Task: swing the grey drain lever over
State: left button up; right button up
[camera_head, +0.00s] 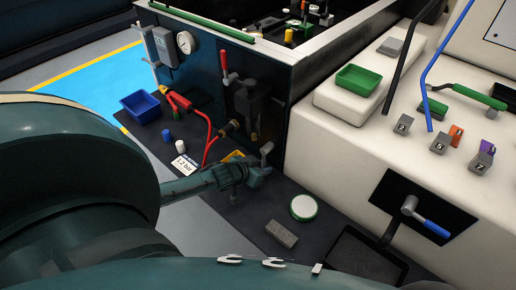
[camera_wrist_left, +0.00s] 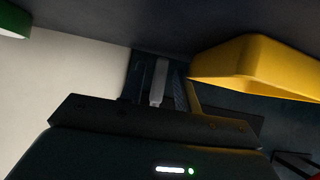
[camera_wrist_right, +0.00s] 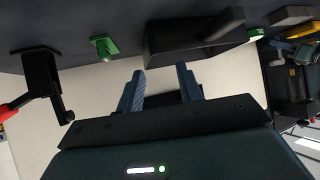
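The grey drain lever (camera_head: 267,150) is at the lower corner of the dark tank, beside the tip of my left gripper (camera_head: 262,172). In the left wrist view the grey lever (camera_wrist_left: 158,82) stands between the two fingers of my left gripper (camera_wrist_left: 159,85). The fingers look closed in on it from both sides; the contact itself is dark and hard to see. My right gripper (camera_wrist_right: 161,85) is open, with nothing between its fingers in the right wrist view. I cannot make it out in the head view.
A yellow tray (camera_wrist_left: 255,65) lies close beside the left fingers. A blue bin (camera_head: 141,106), a white card (camera_head: 184,164), a round green-rimmed dish (camera_head: 304,207) and a grey block (camera_head: 282,233) are on the dark mat. A white bench (camera_head: 340,102) stands at right.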

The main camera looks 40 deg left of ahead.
pick_arm(q)
jog(key=shift+s+a, duration=0.15)
jog(key=shift+s, duration=1.35)
jog(key=shift+s+a, duration=0.1)
jog(key=shift+s, duration=1.4)
pick_arm(e)
jog(key=shift+s+d+f, duration=0.1)
jog(key=shift+d+f, duration=0.05)
jog(key=shift+f, duration=0.3)
pick_arm(q)
jog(key=shift+s, duration=0.25)
pick_arm(e)
jog(key=shift+s+d+f+g+h, duration=0.15)
jog(key=shift+d+f+g, duration=0.05)
jog(key=shift+f, duration=0.4)
jog(key=shift+s+d+f+g+h, duration=0.1)
jog(key=shift+d+f+g+h, duration=0.1)
jog(key=shift+f, duration=0.35)
jog(key=shift+a, duration=0.1)
pick_arm(q)
jog(key=v, duration=1.2)
jog(key=shift+s+r, duration=0.2)
jog(key=shift+r, duration=0.2)
